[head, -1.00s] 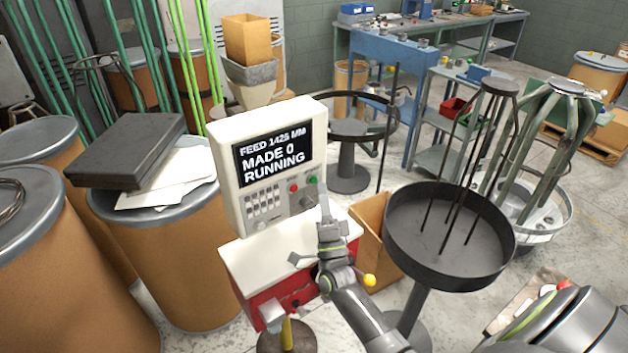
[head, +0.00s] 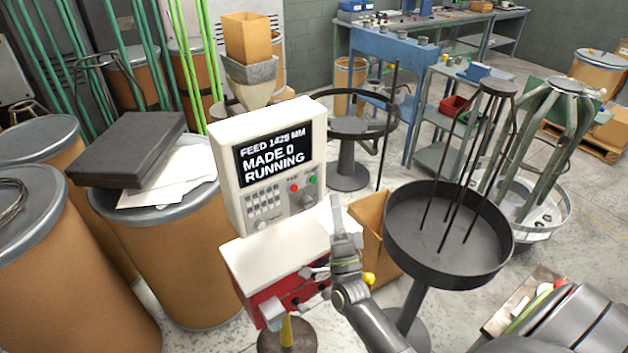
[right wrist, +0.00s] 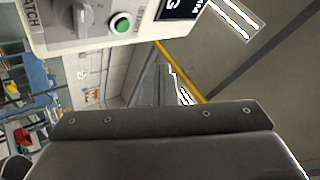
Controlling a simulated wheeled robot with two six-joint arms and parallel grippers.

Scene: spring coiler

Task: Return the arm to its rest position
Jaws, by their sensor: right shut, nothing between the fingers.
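My right gripper (head: 338,216) is shut and empty, pointing up in front of the lower right side of the white control panel (head: 268,165). It stands apart from the panel's buttons. The panel's screen (head: 270,159) reads "FEED 1425 MM, MADE 0, RUNNING". A green button (head: 313,180) and a red button (head: 293,188) sit below the screen. In the right wrist view the green button (right wrist: 121,22) and a grey knob (right wrist: 86,20) show at the top, beyond the dark gripper body (right wrist: 160,122). My left gripper is not in view.
A red and white machine base (head: 275,268) stands under the panel. Brown drums (head: 175,255) crowd the left.

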